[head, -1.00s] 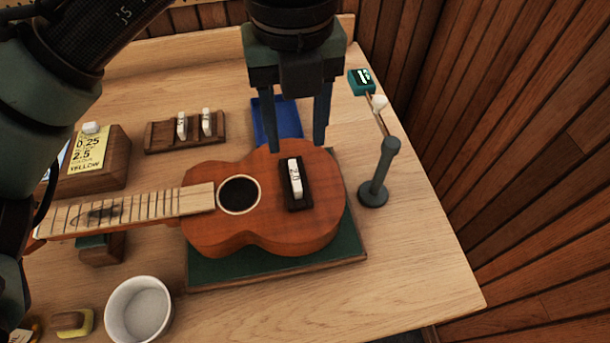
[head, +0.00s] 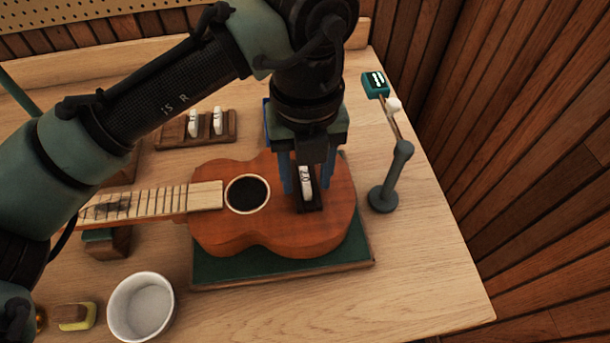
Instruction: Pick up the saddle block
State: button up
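The saddle block (head: 305,184) is a small white piece with dark marks. It sits on the dark bridge (head: 310,207) on the body of the brown ukulele (head: 278,228). My gripper (head: 306,190) is down over the bridge with its fingers apart, one on each side of the block. The block's upper end is partly hidden by my gripper. I cannot tell whether the fingers touch the block. The ukulele lies on a green-topped board (head: 290,268).
A wooden rack (head: 170,133) with two similar white blocks stands behind. A white bowl (head: 140,306) is at front left. The front right table (head: 420,285) is clear.

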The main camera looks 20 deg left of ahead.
grip_shut()
